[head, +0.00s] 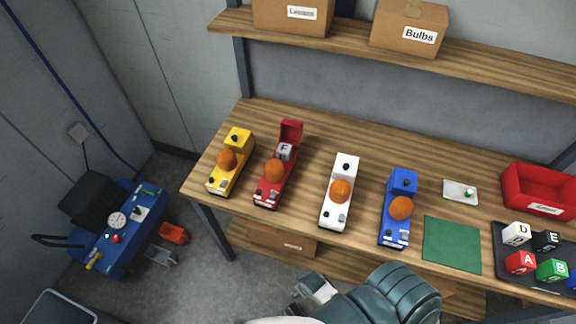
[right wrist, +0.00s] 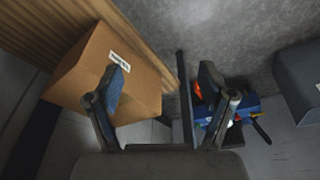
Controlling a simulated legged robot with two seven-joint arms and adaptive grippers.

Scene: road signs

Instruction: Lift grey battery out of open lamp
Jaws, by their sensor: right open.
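The open lamp is the red one (head: 269,188) on the workbench, second from the left, with its lid (head: 291,131) raised at the back. An orange dome sits on its front part. The grey battery (head: 285,151), marked with a letter F, sits in the opened rear part below the lid. My right gripper (right wrist: 163,82) shows in the right wrist view with its two fingers wide apart and nothing between them. It points down past the bench, away from the lamp, which that view does not show. My left gripper is not in view.
Yellow (head: 231,163), white (head: 336,205) and blue (head: 396,226) lamps stand closed on the bench. A green mat (head: 452,244), black tray (head: 504,264) with lettered cubes and red bin (head: 538,188) lie right. A cardboard box (right wrist: 80,75) is near my right gripper.

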